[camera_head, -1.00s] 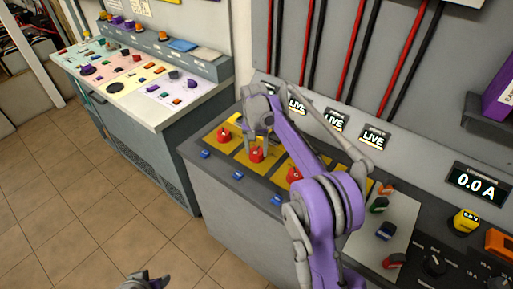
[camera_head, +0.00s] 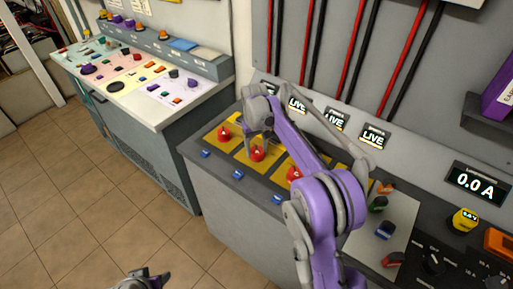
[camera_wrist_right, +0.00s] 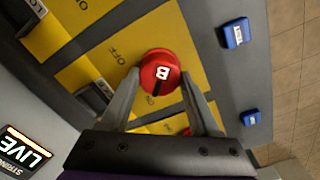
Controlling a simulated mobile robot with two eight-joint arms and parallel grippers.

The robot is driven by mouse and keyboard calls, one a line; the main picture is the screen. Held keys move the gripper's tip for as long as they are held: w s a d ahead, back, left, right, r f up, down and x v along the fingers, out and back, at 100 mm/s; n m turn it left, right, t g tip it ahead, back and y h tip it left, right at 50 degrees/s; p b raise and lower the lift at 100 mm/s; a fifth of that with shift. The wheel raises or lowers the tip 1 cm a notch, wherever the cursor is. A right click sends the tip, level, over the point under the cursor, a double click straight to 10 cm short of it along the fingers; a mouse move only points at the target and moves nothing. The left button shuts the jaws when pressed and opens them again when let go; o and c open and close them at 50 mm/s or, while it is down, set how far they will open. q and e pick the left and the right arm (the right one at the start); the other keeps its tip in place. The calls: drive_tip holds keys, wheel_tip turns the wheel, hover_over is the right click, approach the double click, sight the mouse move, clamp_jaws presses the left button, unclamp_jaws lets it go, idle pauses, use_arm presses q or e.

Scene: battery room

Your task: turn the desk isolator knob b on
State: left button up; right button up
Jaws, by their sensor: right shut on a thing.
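Desk isolator knob b is a round red knob (camera_head: 257,153) with a white letter, on a yellow plate of the grey desk. In the right wrist view the knob (camera_wrist_right: 160,72) shows its B and a dark mark on its edge. An OFF label is on the plate beside it. My right gripper (camera_head: 256,143) reaches down over the knob; in the wrist view its two fingers (camera_wrist_right: 162,90) are shut on the knob's sides. My left gripper (camera_head: 145,280) shows only partly at the bottom edge, over the floor; its jaws are unclear.
Similar red knobs stand either side, one left (camera_head: 223,133) and one right (camera_head: 294,173), partly behind my arm. LIVE displays (camera_head: 297,105) and red and black cables are behind. A second console (camera_head: 135,80) stands left; open floor lies in front.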

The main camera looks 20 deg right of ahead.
sight(256, 150)
idle(0.3)
drive_tip(key=o, duration=1.4)
drive_tip(key=shift+c, duration=0.2)
wheel_tip(256, 150, up, 11)
drive_tip(key=shift+a+p, duration=0.15)
drive_tip(key=shift+p, duration=0.3)
drive_tip(key=shift+f, duration=0.1)
